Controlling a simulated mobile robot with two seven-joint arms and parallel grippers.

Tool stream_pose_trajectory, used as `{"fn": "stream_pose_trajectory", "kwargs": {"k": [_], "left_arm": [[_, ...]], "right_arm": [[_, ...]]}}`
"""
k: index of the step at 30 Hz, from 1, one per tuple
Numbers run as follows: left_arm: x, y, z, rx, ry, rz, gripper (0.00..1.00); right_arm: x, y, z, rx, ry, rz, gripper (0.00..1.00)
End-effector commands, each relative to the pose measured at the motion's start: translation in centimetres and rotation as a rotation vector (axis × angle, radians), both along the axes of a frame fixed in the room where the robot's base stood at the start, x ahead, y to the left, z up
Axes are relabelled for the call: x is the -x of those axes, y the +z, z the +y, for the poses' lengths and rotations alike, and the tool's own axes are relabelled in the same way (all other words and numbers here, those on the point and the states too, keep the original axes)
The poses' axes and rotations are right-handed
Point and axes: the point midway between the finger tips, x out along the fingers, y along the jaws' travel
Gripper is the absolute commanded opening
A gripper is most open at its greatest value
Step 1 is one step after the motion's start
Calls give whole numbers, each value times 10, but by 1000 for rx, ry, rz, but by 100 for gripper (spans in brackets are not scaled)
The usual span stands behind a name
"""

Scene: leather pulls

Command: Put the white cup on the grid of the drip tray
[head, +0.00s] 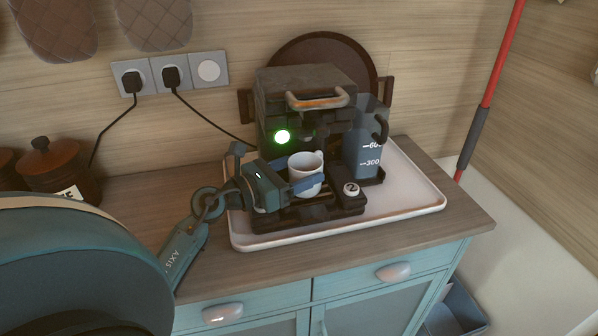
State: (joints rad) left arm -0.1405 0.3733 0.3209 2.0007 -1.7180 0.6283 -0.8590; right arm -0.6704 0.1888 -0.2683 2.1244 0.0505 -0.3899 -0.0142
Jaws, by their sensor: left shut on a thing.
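The white cup (306,166) is upright in front of the dark coffee machine (292,88), over the dark drip tray (292,216). My left gripper (308,184) comes in from the left and is shut on the cup, with blue fingers at its lower body. The drip tray's grid is mostly hidden behind the gripper and cup. I cannot tell whether the cup's base touches the grid. My right gripper is not in view.
A light tray (415,200) holds the machine. A blue-grey container with markings (362,150) stands right of the cup, and a small round piece marked 2 (351,189) is in front. A brown jar (55,165) stands at left. The counter's right end (470,222) is clear.

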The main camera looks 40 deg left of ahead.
Motion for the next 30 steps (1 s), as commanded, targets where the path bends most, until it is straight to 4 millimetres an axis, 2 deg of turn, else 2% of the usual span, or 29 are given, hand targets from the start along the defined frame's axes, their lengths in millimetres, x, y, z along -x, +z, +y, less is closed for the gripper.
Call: {"fn": "stream_pose_trajectory", "kwargs": {"k": [11,12,20,30], "left_arm": [[0,-4,0,1,0,-2,32],[0,-4,0,0,0,0,65],[0,-4,0,0,0,0,86],[3,-1,2,0,1,1,86]], "right_arm": [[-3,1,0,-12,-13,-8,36],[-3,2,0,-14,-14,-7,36],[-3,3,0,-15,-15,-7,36],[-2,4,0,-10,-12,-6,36]]}}
